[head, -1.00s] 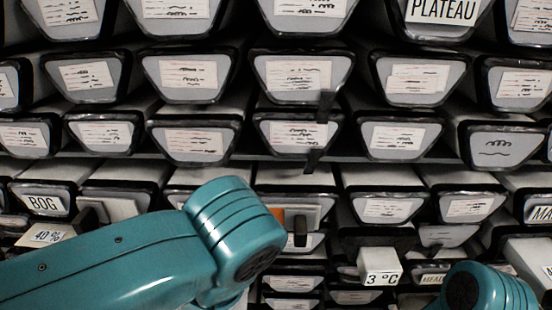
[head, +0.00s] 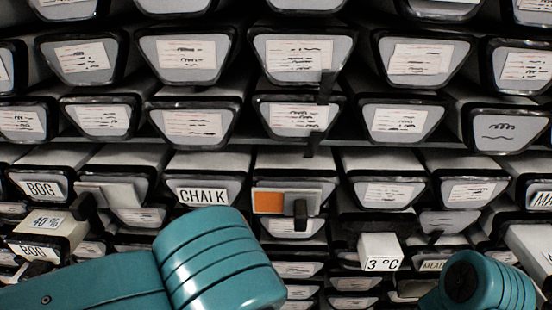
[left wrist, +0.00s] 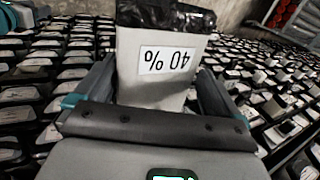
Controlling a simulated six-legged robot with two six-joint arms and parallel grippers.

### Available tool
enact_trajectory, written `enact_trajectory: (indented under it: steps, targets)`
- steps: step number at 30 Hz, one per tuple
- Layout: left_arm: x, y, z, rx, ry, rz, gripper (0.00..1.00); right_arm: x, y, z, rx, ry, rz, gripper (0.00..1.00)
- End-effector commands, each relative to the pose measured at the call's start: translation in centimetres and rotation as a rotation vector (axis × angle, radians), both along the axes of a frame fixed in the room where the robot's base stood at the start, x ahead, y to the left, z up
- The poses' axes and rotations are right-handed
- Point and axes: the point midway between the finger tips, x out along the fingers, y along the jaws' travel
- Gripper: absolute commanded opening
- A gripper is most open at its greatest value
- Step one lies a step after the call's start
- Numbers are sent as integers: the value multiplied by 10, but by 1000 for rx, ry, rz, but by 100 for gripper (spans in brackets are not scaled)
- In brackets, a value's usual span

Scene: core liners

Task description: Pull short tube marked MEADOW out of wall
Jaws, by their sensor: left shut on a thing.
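A tube end whose label starts with MEAD (head: 432,266) shows low right of centre in the head view. It is partly hidden beside a pale block marked 3 °C and my right arm. My left gripper (left wrist: 157,78) shows in the left wrist view. It is shut on a pale box-like tube with a black end (left wrist: 155,50), whose label reads 40 % upside down. Neither gripper shows in the head view.
Rows of tube ends fill the wall, with BOG (head: 42,189) and CHALK (head: 202,196) labels. An orange and grey block (head: 287,201) and the 3 °C block (head: 380,252) stick out. My teal arm links cover the lower middle and lower right.

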Motion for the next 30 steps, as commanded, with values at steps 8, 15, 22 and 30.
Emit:
enact_trajectory:
  steps: [8, 15, 22, 30]
  targets:
    - [-6, 2, 0, 11, 29, 1, 100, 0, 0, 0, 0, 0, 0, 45]
    - [-6, -1, 5, 10, 28, 1, 100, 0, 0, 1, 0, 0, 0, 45]
    - [-6, -19, 51, 6, 24, 0, 100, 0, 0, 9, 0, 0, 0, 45]
    - [-8, -42, 119, 9, 26, 0, 100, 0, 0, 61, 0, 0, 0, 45]
